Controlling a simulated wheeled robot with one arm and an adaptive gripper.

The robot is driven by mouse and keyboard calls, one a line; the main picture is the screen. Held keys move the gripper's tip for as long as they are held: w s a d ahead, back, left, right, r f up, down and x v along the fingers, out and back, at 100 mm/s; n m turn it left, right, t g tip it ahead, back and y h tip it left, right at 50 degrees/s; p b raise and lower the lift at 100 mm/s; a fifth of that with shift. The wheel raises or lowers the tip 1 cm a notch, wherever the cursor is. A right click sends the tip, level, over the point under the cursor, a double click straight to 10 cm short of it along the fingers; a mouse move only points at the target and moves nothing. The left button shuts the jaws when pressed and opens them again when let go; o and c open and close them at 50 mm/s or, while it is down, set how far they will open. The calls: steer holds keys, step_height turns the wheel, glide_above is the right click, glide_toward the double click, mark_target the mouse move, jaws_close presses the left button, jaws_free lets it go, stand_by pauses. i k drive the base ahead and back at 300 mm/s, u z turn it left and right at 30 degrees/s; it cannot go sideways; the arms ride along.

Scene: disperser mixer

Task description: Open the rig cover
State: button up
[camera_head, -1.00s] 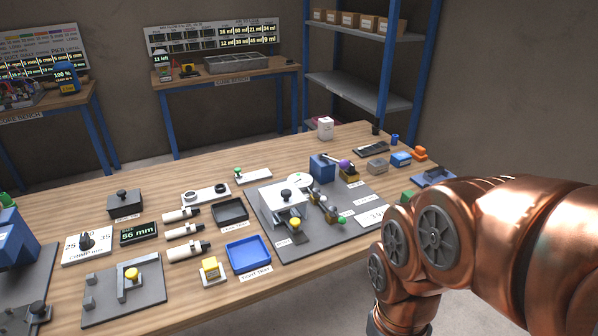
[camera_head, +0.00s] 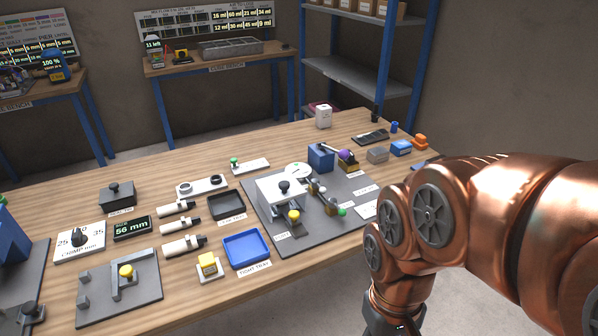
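The rig stands on a dark grey plate (camera_head: 300,236) at the middle right of the wooden bench. Its white box-like cover (camera_head: 266,195) has a black knob (camera_head: 283,187) on top and appears closed. A yellow knob (camera_head: 294,215) sits at its front, and small metal parts with a green knob (camera_head: 342,211) lie to its right. My copper arm fills the right of the view and bends down past the bench's front edge. Its fingers are below the frame, so my gripper is hidden, away from the cover.
A blue block (camera_head: 321,158) with a purple-ended part stands behind the cover. A blue tray (camera_head: 246,249), a dark tray (camera_head: 227,206) and several white cylinders lie to its left. A blue-framed shelf (camera_head: 345,75) stands behind. Open floor shows in front of the bench.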

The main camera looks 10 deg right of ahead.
mark_target(270, 191)
steer(key=u, duration=0.55)
steer(key=k, duration=0.65)
steer(key=u, duration=1.1)
steer(key=i, duration=1.2)
steer(key=z, duration=0.7)
steer(key=i, duration=0.35)
steer(key=z, duration=0.4)
